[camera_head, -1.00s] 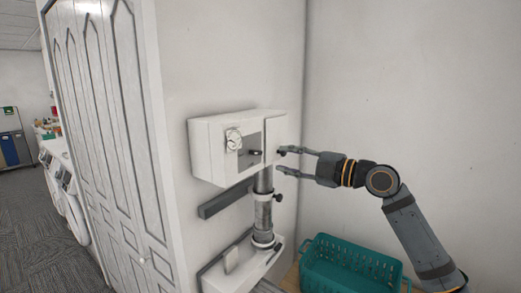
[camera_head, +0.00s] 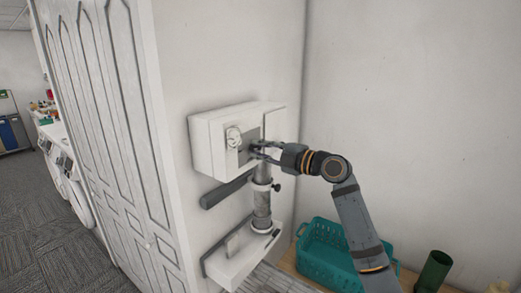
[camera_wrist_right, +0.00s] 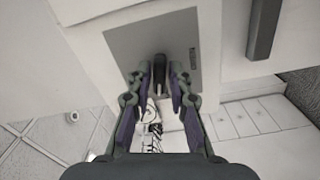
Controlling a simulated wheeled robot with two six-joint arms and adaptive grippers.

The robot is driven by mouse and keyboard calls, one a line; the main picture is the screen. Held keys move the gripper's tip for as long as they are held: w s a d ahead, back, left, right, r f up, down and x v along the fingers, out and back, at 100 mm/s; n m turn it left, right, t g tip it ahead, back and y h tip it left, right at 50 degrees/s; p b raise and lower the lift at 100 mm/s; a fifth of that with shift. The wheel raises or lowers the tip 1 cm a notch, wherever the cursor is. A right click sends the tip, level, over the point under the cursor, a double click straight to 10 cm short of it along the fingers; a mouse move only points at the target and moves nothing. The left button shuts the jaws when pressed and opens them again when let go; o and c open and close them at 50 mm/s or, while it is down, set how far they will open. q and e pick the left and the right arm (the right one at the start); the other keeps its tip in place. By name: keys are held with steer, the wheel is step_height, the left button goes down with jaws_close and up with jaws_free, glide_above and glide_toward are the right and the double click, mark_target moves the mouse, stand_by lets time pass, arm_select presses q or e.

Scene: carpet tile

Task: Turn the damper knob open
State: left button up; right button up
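A white box (camera_head: 215,150) with a round dial (camera_head: 233,137) and a grey front panel is on the wall in the head view. A dark knob (camera_wrist_right: 159,70) stands out from the grey panel (camera_wrist_right: 125,45) in the right wrist view. My right gripper (camera_wrist_right: 158,85) is open, with its two fingers either side of this knob and small gaps showing. In the head view, the right gripper (camera_head: 262,151) is at the panel and partly covers the knob. A second small dark knob (camera_head: 276,187) is on the pipe (camera_head: 262,200) below the box. My left gripper is out of view.
A white lower unit (camera_head: 243,260) sits under the pipe, and a dark bar (camera_head: 226,190) is on the wall. A teal basket (camera_head: 325,262) and a dark green cup (camera_head: 433,270) are at lower right. A white panelled cabinet (camera_head: 110,130) stands at left.

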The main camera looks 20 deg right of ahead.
jaws_close()
steer(key=shift+f+m+b, duration=0.15)
steer(key=shift+m+b, duration=0.65)
steer(key=shift+m, duration=0.2)
steer(key=shift+m+b, duration=0.45)
steer(key=shift+m, duration=0.35)
steer(key=m+b, duration=0.1)
steer(key=m, duration=0.1)
steer(key=shift+m, duration=0.4)
steer(key=m, duration=0.3)
steer(key=shift+m, duration=0.3)
steer(key=m, duration=0.4)
steer(key=shift+m, duration=0.4)
